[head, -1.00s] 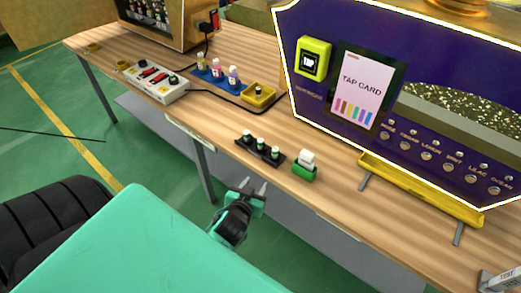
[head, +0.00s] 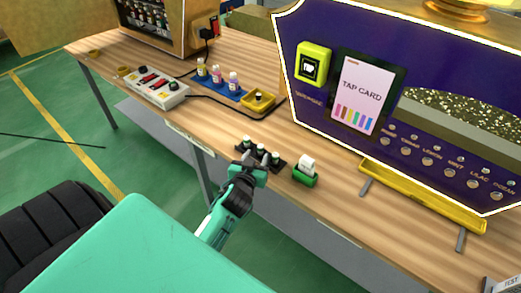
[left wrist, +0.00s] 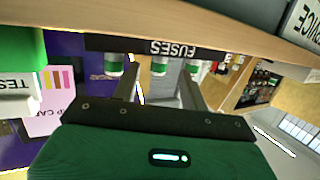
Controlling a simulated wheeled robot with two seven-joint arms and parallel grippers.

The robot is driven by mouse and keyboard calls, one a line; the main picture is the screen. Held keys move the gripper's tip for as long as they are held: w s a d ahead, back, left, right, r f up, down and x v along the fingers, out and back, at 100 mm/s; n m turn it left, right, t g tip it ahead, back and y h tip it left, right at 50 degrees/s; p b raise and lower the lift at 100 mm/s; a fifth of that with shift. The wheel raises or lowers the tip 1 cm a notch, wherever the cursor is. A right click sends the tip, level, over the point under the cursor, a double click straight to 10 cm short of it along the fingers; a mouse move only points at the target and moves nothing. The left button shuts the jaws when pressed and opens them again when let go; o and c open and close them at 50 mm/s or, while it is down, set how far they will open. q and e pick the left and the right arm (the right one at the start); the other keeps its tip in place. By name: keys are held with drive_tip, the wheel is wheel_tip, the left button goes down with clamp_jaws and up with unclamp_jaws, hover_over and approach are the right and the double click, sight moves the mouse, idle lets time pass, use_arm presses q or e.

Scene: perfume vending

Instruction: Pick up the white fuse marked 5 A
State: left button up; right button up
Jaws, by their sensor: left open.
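Three small white-and-green fuses stand in a row in a black fuse holder (head: 283,168) near the table's front edge. In the head view they are the left fuse (head: 247,142), the middle fuse (head: 261,149) and the right fuse (head: 276,157). No rating is legible on any of them. My left gripper (head: 255,161) is open at the front of the holder. In the left wrist view, the holder's FUSES label (left wrist: 165,47) is upside down, and the middle fuse (left wrist: 160,65) appears between my open fingers. Whether a finger touches a fuse cannot be told. My right gripper is not in view.
A green holder (head: 306,178) with a white card stands just right of the fuses. A yellow tray (head: 425,197) and the purple vending machine (head: 320,90) are to the right. Bottles, a yellow dish (head: 259,101) and a switch box (head: 158,90) stand behind to the left.

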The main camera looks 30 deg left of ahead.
sight(260, 150)
use_arm(q)
drive_tip(key=shift+w+a+r, duration=0.1)
drive_tip(key=shift+w+a, duration=0.05)
drive_tip(key=shift+w, duration=0.25)
drive_tip(key=x, duration=0.4)
drive_tip(key=shift+w, duration=0.1)
drive_tip(key=shift+c, duration=1.3)
drive_tip(key=c, duration=0.7)
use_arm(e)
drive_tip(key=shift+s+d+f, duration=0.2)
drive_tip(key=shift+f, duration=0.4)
